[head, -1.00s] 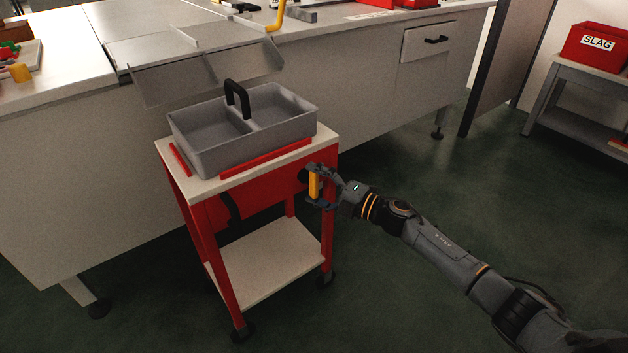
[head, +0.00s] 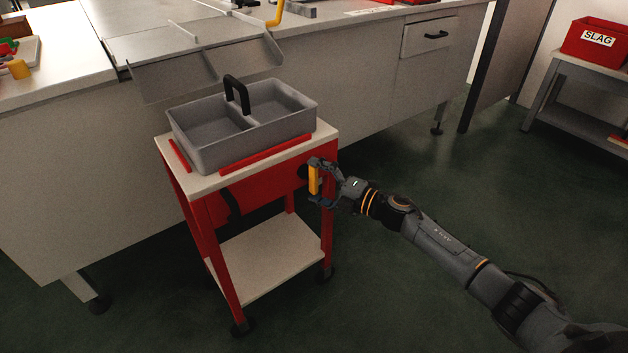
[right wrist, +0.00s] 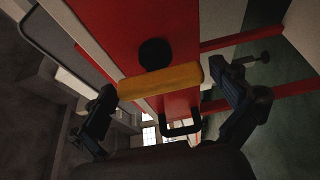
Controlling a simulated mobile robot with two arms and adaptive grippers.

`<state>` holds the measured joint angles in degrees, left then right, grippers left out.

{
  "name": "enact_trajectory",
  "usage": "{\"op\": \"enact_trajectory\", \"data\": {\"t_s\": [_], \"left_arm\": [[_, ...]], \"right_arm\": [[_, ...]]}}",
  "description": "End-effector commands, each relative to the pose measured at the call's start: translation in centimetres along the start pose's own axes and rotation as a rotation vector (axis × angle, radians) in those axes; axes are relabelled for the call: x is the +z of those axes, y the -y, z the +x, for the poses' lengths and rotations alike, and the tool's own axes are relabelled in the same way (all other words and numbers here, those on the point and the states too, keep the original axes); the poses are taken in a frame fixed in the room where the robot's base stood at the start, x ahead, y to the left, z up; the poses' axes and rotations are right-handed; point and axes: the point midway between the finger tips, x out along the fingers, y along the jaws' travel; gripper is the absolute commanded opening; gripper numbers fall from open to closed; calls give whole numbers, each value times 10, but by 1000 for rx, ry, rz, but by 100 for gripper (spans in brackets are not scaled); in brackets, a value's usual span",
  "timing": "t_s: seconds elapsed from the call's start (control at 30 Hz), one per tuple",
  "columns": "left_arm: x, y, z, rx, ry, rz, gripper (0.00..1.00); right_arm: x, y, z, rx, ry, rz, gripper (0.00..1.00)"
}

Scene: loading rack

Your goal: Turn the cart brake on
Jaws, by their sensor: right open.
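The red cart (head: 262,200) has a pale top and lower shelf and stands beside the long bench. A yellow brake lever (head: 314,180) on a round black hub sits at the right end of its front panel and looks upright in the head view. In the right wrist view the yellow lever (right wrist: 160,82) lies across the picture, with the black hub (right wrist: 155,54) behind it. My right gripper (head: 319,182) is open, with one finger near each end of the lever. I cannot tell whether the fingers touch it. My left gripper is out of view.
A grey two-compartment tray (head: 245,122) with a black handle sits on the cart top between red strips. A black handle (head: 231,203) is on the cart's front. The bench (head: 370,70) is close behind. Dark green floor (head: 420,270) is clear at right.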

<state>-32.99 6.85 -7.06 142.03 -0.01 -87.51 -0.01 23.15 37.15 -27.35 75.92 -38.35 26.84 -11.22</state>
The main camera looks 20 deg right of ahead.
Motion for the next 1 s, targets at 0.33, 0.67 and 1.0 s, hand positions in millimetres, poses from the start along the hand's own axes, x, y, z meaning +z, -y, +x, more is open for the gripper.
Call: {"op": "enact_trajectory", "data": {"t_s": [0.33,0.67,1.0], "left_arm": [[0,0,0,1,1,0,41],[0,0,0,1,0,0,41],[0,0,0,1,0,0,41]], "right_arm": [[0,2,-41,-4,0,1,100],[0,1,-105,-3,0,1,100],[0,0,-120,1,0,0,100]]}}
